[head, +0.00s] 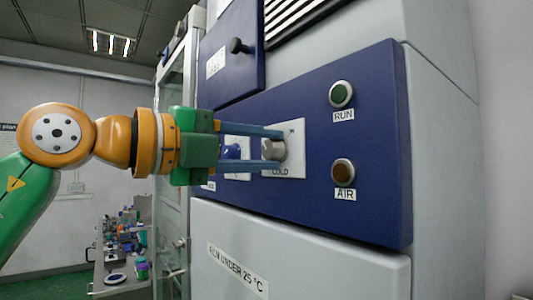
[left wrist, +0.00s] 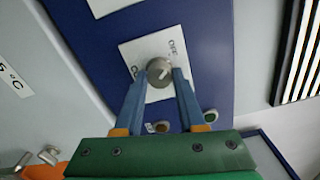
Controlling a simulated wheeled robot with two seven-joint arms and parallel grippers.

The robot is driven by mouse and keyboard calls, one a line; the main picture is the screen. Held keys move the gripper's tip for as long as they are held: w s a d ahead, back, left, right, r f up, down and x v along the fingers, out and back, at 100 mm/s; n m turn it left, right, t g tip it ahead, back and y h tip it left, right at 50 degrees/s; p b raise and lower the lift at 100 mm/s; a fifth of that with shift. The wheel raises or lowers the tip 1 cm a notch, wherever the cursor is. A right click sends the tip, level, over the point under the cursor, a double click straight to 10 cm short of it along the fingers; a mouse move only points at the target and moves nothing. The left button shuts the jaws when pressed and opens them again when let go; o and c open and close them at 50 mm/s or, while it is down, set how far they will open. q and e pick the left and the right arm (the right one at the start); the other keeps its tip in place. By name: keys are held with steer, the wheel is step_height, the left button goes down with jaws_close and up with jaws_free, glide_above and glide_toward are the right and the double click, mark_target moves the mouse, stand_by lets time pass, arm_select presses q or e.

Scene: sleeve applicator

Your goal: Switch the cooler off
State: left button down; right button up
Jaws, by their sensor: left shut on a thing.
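The cooler's knob (head: 273,150) is a round grey dial on a white plate (head: 297,165) marked COLD at its lower edge, set in a dark blue panel. In the left wrist view the knob (left wrist: 159,72) shows between my fingertips, with OFF printed at the plate's upper right and part of COLD at its left. A light mark on the knob's face points up and right. My left gripper (head: 280,150) has one blue finger above the knob and one below, shut on it. The left wrist view shows the same grip (left wrist: 163,76). My right gripper is not in view.
A green RUN button (head: 341,94) and a brown AIR button (head: 344,172) sit right of the knob. A blue knob (head: 232,151) is partly hidden behind my fingers. A blue door with a black handle (head: 238,46) is above. A cluttered bench (head: 112,270) stands back left.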

mark_target(267, 153)
arm_select(q)
steer(key=shift+n, duration=0.7)
steer(key=c, duration=0.6)
jaws_free()
steer(key=shift+a, duration=0.15)
steer(key=shift+c, duration=0.2)
steer(key=shift+o, duration=0.7)
steer(key=shift+s+a, duration=0.1)
steer(key=shift+a, duration=0.25)
steer(key=shift+s, duration=0.1)
steer(key=b+v, duration=0.2)
steer(key=shift+s+a+f, duration=0.15)
steer(key=shift+a+f, duration=0.05)
steer(key=shift+f, duration=0.05)
steer(key=v, duration=0.3)
steer(key=b+v, duration=0.1)
steer(key=shift+s+a+r, duration=0.1)
steer(key=shift+a+r, duration=0.05)
steer(key=shift+r, duration=0.1)
